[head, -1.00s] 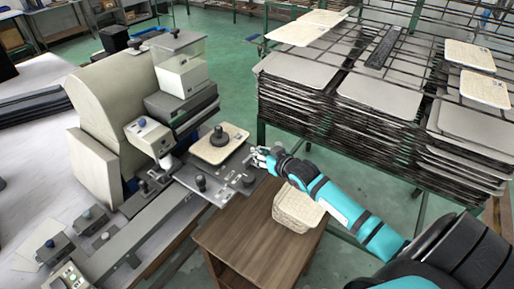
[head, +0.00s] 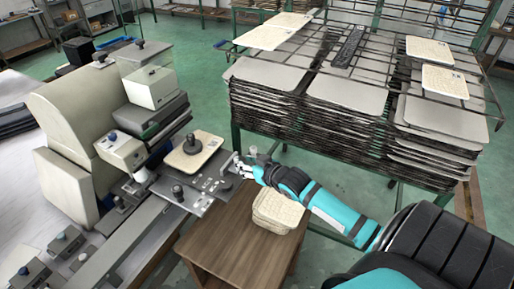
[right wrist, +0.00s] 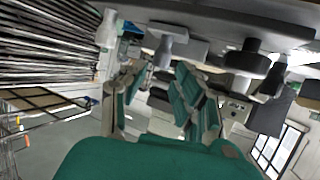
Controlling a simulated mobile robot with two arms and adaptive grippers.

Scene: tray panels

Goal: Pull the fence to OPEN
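A grey-and-cream machine (head: 75,125) stands at the left, with a dark metal bed (head: 212,190) reaching right. I cannot tell which part is the fence, and no OPEN marking is readable. My right gripper (head: 243,167) is at the right end of the bed; contact cannot be told. In the right wrist view its teal fingers (right wrist: 160,98) stand apart, with a pale grey knob (right wrist: 164,50) beyond the gap. My left gripper is not in view.
A stack of cream panels (head: 277,210) sits on a brown wooden table (head: 232,240) below my right forearm. A rack (head: 300,110) with piled grey trays stands behind. Green floor (head: 205,65) is open between machine and rack.

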